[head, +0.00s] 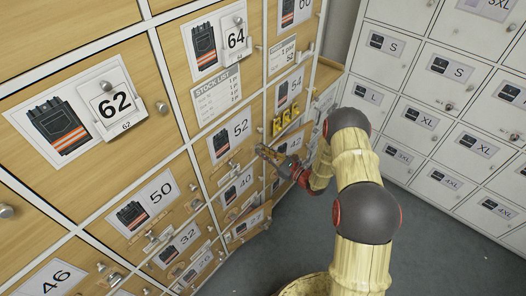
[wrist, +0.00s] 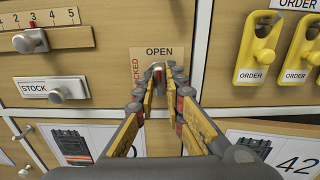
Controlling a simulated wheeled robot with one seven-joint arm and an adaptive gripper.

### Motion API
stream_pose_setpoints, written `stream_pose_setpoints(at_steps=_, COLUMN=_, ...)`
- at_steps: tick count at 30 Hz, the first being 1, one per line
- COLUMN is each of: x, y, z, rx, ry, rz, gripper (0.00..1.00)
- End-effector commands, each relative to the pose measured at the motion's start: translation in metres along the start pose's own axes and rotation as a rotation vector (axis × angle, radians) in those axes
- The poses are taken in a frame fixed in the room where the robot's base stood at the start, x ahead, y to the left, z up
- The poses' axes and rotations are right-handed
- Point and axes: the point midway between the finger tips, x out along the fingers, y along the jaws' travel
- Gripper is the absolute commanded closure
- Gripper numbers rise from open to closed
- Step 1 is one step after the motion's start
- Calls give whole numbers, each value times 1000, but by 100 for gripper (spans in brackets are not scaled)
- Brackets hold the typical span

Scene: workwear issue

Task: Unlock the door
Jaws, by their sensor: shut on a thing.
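A lock plate (wrist: 139,58) sits on a wooden door front (wrist: 110,75) in the wrist view. It reads OPEN along the top, and red upright lettering, partly hidden by my left finger, ends in "CKED" at its left. A small grey metal turn knob (wrist: 157,68) stands on the plate below the word OPEN. My gripper (wrist: 160,82) is shut on this knob, one finger on each side. The fingers hide most of the knob, so its exact angle is hard to tell. In the head view my gripper (head: 263,150) reaches the cabinet front, and the plate is too small to read.
Yellow ORDER hangers (wrist: 258,50) hang right of the plate. A numbered slider (wrist: 30,41) and a STOCK knob (wrist: 67,89) are at left. Numbered wooden doors (head: 155,190) with knobs surround my arm. White lockers (head: 435,95) stand at right; grey floor (head: 420,240) is clear.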

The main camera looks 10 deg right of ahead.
Motion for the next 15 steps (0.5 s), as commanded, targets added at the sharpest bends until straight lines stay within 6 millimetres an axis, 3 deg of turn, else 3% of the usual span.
stream_pose_setpoints(at_steps=15, x=-1, y=1, z=-2, rx=52, ry=3, rz=0, gripper=100)
